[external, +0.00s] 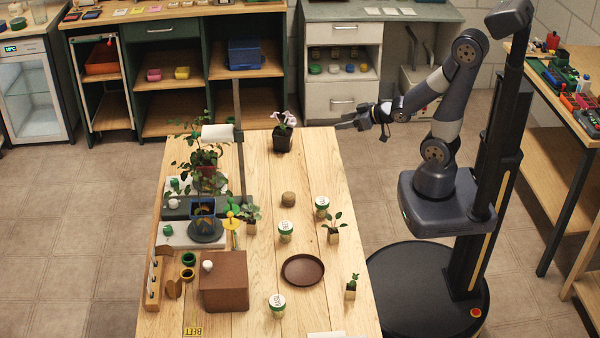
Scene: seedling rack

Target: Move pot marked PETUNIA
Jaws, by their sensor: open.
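A dark square pot (283,143) with a pale flower stands at the far end of the wooden table. I cannot read a PETUNIA mark on any pot from here. Small pots with green seedlings stand at the table's right side, one in the middle (334,238) and one nearer the front (350,294). Another seedling (251,214) stands left of centre. My gripper (346,125) is open and empty, above the table's far right edge. It points left towards the dark pot and is apart from it.
White jars with green lids (286,236), a brown saucer (303,270) and a brown block (224,283) stand on the table (320,165). A leafy plant (200,150) and a lamp-like stand (239,140) crowd its left side. The table around the dark pot's right is clear.

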